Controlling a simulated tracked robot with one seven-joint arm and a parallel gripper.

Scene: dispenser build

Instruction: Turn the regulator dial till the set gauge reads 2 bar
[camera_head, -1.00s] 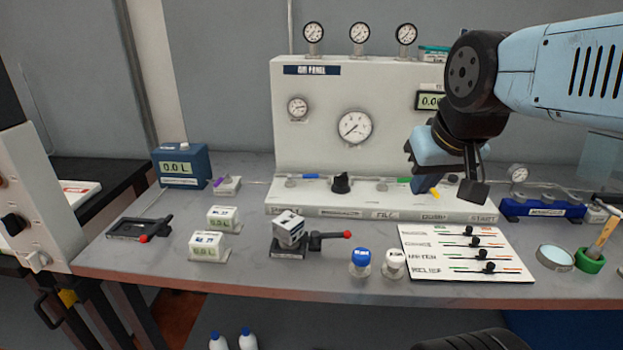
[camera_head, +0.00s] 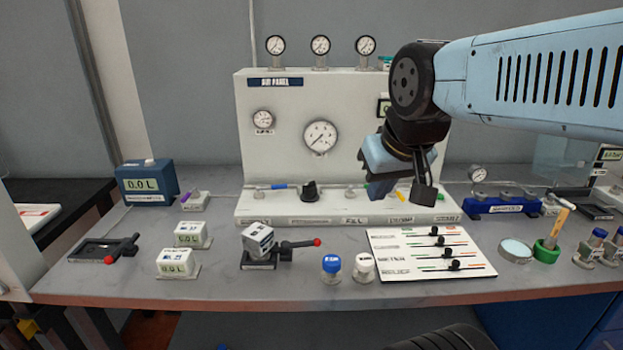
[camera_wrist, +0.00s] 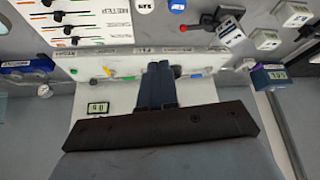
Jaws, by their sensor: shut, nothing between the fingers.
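The black dial (camera_head: 309,191) stands on the ledge of the white air panel (camera_head: 285,165). A large gauge (camera_head: 320,137) above it has its needle pointing to the lower left. A smaller gauge (camera_head: 262,119) sits to its left. Their labels are too small to read, so I cannot tell which is the set gauge. My gripper (camera_head: 378,190) is shut and empty, pointing down near the ledge to the right of the dial, apart from it.
Several coloured valve levers line the ledge. In front are a slider board (camera_head: 430,252), a blue-capped bottle (camera_head: 331,266), a white-capped bottle (camera_head: 363,266) and a red-tipped lever (camera_head: 300,244). A blue manifold (camera_head: 505,204) stands right. My arm hides the panel's right part.

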